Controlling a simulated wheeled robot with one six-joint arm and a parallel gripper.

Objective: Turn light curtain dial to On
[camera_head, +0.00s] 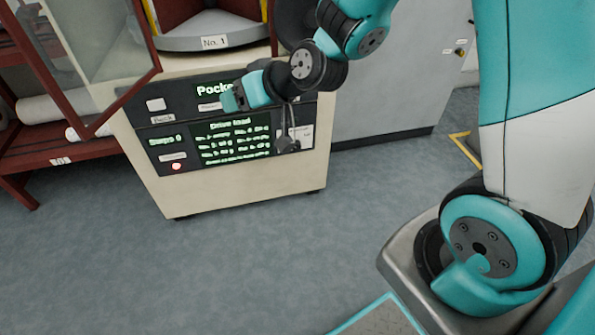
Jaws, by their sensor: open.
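My gripper (232,101) is teal and dark, reaching down from the upper right in front of the black control panel (185,140). It is open, with nothing seen between its fingers, and covers part of the panel's upper row. I cannot tell whether it touches the panel. No light curtain dial can be made out; it may be behind my gripper or wrist. A small dark object (288,144) with a cord or stem is at the panel's right end, below my wrist; what it is cannot be told.
The panel has a "Drive load" screen (235,140), a "Back" button (156,104) and a red-lit button (176,167). Above is a grey turntable marked No. 1 (205,43). A red-framed open door (85,60) and a rack with white rolls (45,107) stand left. The floor in front is clear.

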